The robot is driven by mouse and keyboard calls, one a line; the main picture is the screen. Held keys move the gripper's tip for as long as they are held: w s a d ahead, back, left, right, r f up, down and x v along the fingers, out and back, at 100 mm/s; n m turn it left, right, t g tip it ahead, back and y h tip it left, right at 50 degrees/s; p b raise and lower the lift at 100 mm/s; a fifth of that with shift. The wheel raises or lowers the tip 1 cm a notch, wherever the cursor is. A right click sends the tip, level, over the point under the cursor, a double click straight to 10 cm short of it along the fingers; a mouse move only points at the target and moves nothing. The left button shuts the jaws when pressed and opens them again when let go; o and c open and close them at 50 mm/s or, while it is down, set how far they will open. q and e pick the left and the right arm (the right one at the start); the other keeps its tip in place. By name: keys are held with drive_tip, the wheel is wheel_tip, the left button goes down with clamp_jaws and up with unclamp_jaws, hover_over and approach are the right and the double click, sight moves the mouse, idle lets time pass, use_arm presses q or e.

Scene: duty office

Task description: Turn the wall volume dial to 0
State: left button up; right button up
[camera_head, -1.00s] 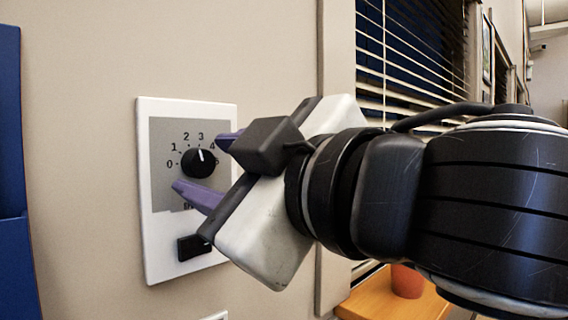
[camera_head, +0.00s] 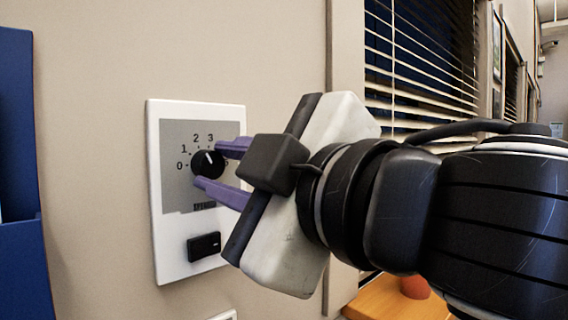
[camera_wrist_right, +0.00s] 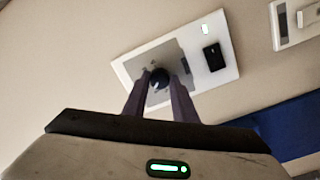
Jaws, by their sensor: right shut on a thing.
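The volume dial (camera_head: 205,165) is a round black knob with a white pointer line on a grey and white wall plate (camera_head: 170,265). Its pointer points up, roughly between the 2 and 3 marks. The 0 mark is at the left of the dial. My right gripper (camera_head: 208,166) has its purple fingers shut on the dial, one above right and one below it. The right wrist view shows the dial (camera_wrist_right: 159,78) between the two fingertips. The fingers hide the marks on the dial's right side. My left gripper is not in view.
A black switch (camera_head: 204,246) sits low on the plate. A blue cabinet (camera_head: 18,270) stands at the left edge. Window blinds (camera_head: 430,70) and an orange wooden surface (camera_head: 385,303) with a reddish pot (camera_head: 415,287) are on the right. The wall left of the plate is bare.

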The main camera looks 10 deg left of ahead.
drive_tip(key=n+p, duration=0.1)
drive_tip(key=n, duration=0.2)
drive_tip(key=shift+r+n, duration=0.1)
drive_tip(key=shift+n, duration=0.3)
drive_tip(key=n, duration=0.2)
drive_tip(key=shift+n+p, duration=0.4)
drive_tip(key=n+p, duration=0.1)
drive_tip(key=n, duration=0.3)
drive_tip(key=shift+y, duration=0.4)
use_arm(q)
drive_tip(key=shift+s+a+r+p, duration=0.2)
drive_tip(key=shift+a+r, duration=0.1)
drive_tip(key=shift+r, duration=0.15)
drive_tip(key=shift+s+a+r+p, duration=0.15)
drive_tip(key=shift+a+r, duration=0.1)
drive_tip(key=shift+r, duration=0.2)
use_arm(e)
drive_tip(key=shift+n, duration=1)
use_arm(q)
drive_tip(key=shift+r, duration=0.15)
use_arm(e)
drive_tip(key=o, duration=1)
drive_tip(key=shift+o, duration=0.2)
drive_tip(key=shift+d, duration=0.1)
